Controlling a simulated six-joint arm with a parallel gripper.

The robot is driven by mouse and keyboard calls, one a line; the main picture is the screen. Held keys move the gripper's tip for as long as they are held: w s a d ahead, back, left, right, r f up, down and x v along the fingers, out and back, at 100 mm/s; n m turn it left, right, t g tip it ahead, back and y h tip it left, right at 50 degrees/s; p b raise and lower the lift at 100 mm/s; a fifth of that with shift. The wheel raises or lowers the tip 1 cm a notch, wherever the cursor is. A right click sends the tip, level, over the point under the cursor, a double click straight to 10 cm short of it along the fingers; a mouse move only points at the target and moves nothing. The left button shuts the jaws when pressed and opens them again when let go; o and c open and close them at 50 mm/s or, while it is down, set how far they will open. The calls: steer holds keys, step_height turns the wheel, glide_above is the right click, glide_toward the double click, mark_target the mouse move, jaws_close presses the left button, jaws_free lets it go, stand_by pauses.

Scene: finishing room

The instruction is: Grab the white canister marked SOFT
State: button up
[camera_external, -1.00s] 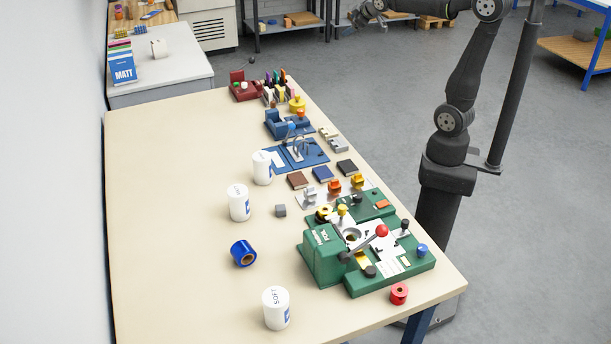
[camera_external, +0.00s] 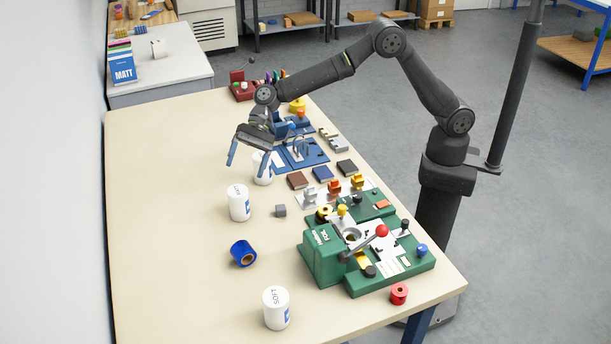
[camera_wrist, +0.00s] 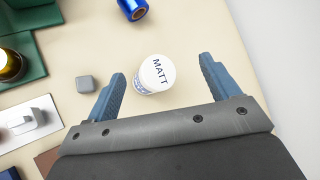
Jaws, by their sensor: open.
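The white canister marked SOFT (camera_external: 276,308) stands upright near the front end of the beige table in the external view. It is out of the wrist view. My gripper (camera_external: 247,169) is open and empty above the table, well behind the SOFT canister. A second white canister (camera_external: 239,204) stands upright nearer to my gripper; the wrist view shows MATT on its lid (camera_wrist: 157,72), framed between my open fingers (camera_wrist: 163,68) but not held. A third white canister (camera_external: 262,170) is partly hidden behind my gripper, and I cannot read its label.
A blue roll (camera_external: 243,253) lies between the MATT and SOFT canisters. A small grey cube (camera_external: 280,210) sits beside the MATT canister. A green machine (camera_external: 323,258) with a red-knobbed lever stands to the right of the SOFT canister. The table's left side is clear.

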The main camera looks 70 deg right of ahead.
steer(key=s+a+f+m+g+y, duration=0.1)
steer(key=s+a+f+m+g, duration=0.2)
steer(key=s+a, duration=0.75)
steer(key=g+y, duration=0.1)
steer(key=g, duration=0.2)
glide_toward(277, 321)
steer(key=shift+a+f, duration=0.25)
steer(key=shift+f, duration=0.05)
steer(key=shift+x, duration=3.1)
steer(key=shift+s, duration=0.1)
steer(key=shift+c, duration=0.4)
steer(key=shift+r, duration=0.1)
steer(key=c, duration=1.2)
steer(key=shift+r, duration=0.15)
